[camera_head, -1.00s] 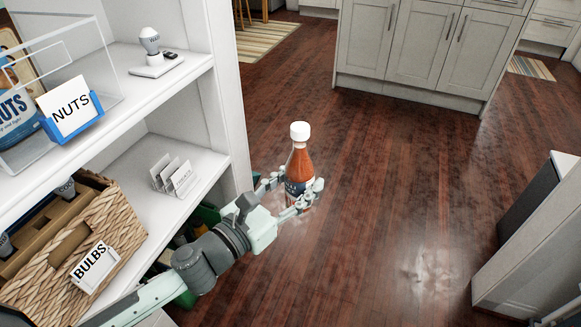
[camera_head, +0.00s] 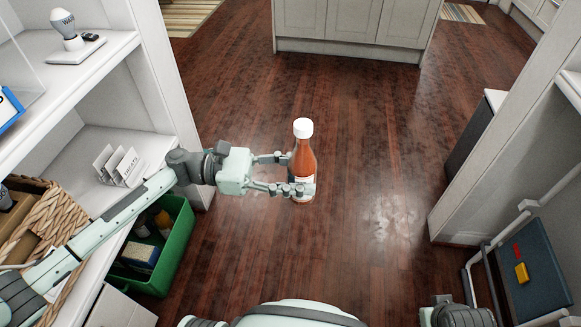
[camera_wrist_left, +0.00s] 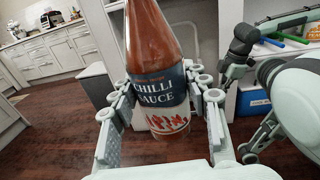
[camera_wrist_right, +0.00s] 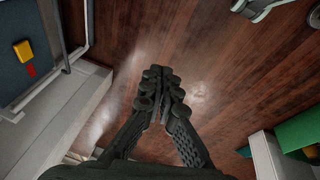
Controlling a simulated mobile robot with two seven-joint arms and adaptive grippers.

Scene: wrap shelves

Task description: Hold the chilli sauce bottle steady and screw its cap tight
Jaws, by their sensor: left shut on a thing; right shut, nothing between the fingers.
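The chilli sauce bottle (camera_head: 304,160) is upright, held in the air over the floor at the middle of the head view. Its white cap (camera_head: 303,128) sits on top; I cannot tell how tight it is. My left gripper (camera_head: 295,174) is shut around the lower part of the bottle from the left. In the left wrist view, the bottle's label (camera_wrist_left: 156,92) shows between the fingers, and the cap is out of frame. My right gripper (camera_wrist_right: 162,85) is shut and empty in the right wrist view, apart from the bottle, above the floor.
White shelves (camera_head: 115,45) stand at the left, with a woven basket (camera_head: 65,212) and a green crate (camera_head: 178,250) low down. At the right are a white cabinet side (camera_head: 500,130) and a dark panel with a yellow block (camera_head: 521,272). The floor between is clear.

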